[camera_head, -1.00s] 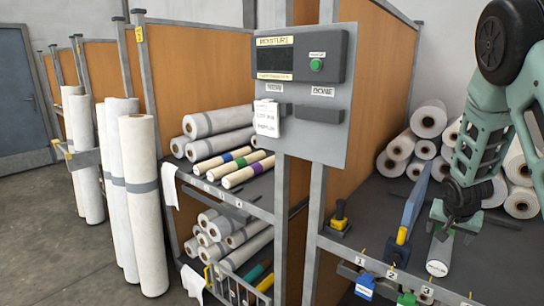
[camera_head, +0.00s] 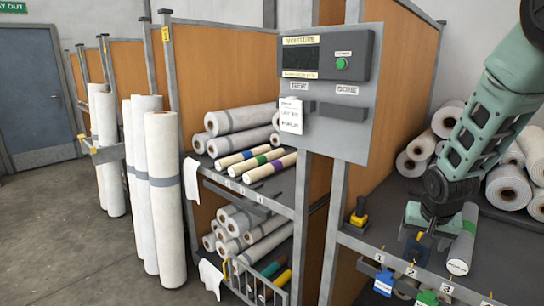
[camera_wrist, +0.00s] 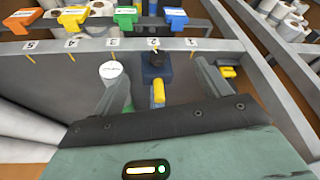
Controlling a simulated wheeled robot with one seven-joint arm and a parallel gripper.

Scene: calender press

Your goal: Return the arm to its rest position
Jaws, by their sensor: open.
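My gripper (camera_head: 425,236) is low over the right-hand shelf, just left of a white roll with a green band (camera_head: 463,240). In the wrist view my gripper (camera_wrist: 160,88) is open, its two fingers spread. A blue tool with a yellow end (camera_wrist: 158,92) shows in the gap between them; I cannot tell whether they touch it. The white roll's end (camera_wrist: 110,70) is beside the left finger. In the head view my gripper mostly hides the blue tool. My arm reaches down from the upper right.
A control panel (camera_head: 335,90) on a post stands left of my arm. A yellow-and-black device (camera_head: 358,215) sits left of my gripper. White rolls (camera_head: 510,185) are stacked behind it.

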